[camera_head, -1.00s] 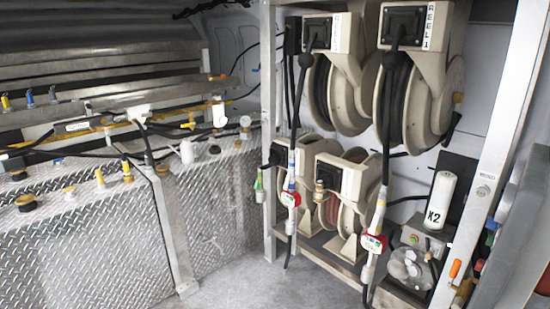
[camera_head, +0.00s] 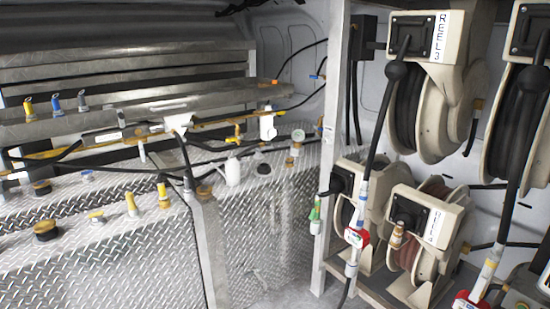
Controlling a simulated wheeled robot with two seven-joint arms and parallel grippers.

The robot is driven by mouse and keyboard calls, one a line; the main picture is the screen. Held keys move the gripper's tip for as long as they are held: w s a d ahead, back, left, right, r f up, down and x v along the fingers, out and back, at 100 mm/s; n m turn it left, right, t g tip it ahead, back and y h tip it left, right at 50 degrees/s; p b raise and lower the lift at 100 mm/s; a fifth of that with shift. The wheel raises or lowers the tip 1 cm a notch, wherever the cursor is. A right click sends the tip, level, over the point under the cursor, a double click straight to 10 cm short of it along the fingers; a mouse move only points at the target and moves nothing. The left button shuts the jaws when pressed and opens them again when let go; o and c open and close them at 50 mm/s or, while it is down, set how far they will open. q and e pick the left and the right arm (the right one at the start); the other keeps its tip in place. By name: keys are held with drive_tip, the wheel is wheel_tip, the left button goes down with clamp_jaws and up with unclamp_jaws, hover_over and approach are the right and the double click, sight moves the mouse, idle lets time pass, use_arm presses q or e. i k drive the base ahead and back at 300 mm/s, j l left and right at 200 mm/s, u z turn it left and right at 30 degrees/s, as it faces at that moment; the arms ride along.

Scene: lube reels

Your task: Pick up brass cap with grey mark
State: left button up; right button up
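Several small caps and fittings stand on top of the diamond-plate tanks at the left and middle. A dark-based brass cap (camera_head: 46,230) is at the near left, and another brass cap (camera_head: 41,187) sits behind it. A low yellow cap (camera_head: 95,215) and a brass fitting (camera_head: 203,190) are farther right. Near the back corner are a dark cap (camera_head: 263,168) and a brass cap (camera_head: 294,161) below a gauge. I cannot tell at this size which one bears a grey mark. Neither of my grippers is in view.
Diamond-plate tanks (camera_head: 130,265) fill the left. Black hoses (camera_head: 187,155) run over their tops. A white jug (camera_head: 232,172) stands there. Hose reels (camera_head: 425,110) on a metal frame stand at the right, with hanging hoses and red-handled nozzles (camera_head: 356,237).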

sight(203, 190)
drive_tip(key=i+l+u, duration=0.15)
drive_tip(key=i, duration=0.25)
drive_tip(key=i+l+u, duration=0.15)
drive_tip(key=i+l, duration=0.25)
